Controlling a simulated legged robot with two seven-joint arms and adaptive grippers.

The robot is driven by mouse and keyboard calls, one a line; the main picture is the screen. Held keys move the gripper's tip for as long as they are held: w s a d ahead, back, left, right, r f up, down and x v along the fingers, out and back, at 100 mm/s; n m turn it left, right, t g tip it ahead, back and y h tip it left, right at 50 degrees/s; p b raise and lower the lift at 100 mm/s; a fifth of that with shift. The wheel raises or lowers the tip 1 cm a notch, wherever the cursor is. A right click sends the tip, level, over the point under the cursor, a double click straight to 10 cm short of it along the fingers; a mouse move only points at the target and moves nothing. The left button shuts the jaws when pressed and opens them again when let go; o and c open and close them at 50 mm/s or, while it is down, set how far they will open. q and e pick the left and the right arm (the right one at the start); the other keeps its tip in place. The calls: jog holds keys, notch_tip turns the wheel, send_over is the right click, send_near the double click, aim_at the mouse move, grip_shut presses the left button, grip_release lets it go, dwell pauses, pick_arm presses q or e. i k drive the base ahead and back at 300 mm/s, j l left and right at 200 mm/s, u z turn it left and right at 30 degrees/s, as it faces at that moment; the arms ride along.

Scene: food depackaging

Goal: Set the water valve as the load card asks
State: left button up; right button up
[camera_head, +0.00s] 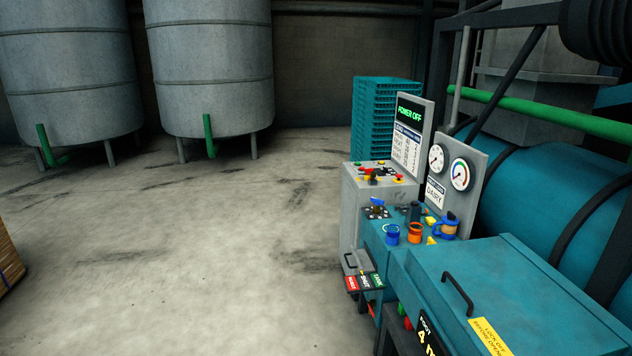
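A small white card (435,194) reading "DAIRY" under a dark header sits on the grey gauge panel, below the left dial. A blue-handled fitting (446,228) stands below the panel on the teal machine. Another small blue handle (377,202) sits on a dark plate with pale marks at the left. I cannot tell which of these is the water valve, nor read its setting. A blue ring-shaped part (392,235) and an orange one (415,233) stand between them. Neither of my grippers is in view.
A screen (409,112) reads "POWER OFF" above a printed table (406,148). Two round dials (460,175) are on the panel. A grey control box (353,205) carries a red lever. A teal lid (520,290) fills the front right. The floor (190,250) at left is clear.

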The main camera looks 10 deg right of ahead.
aim_at(377, 201)
jog(key=i+j+z, duration=0.2)
jog(key=i+z, duration=0.3)
jog(key=i, duration=0.15)
jog(key=i+j+z, duration=0.45)
jog(key=i, duration=0.2)
jog(key=i+j+z, duration=0.65)
jog(key=z, duration=0.3)
jog(key=i+j+z, duration=0.15)
jog(key=j+z, duration=0.25)
jog(key=l, duration=0.1)
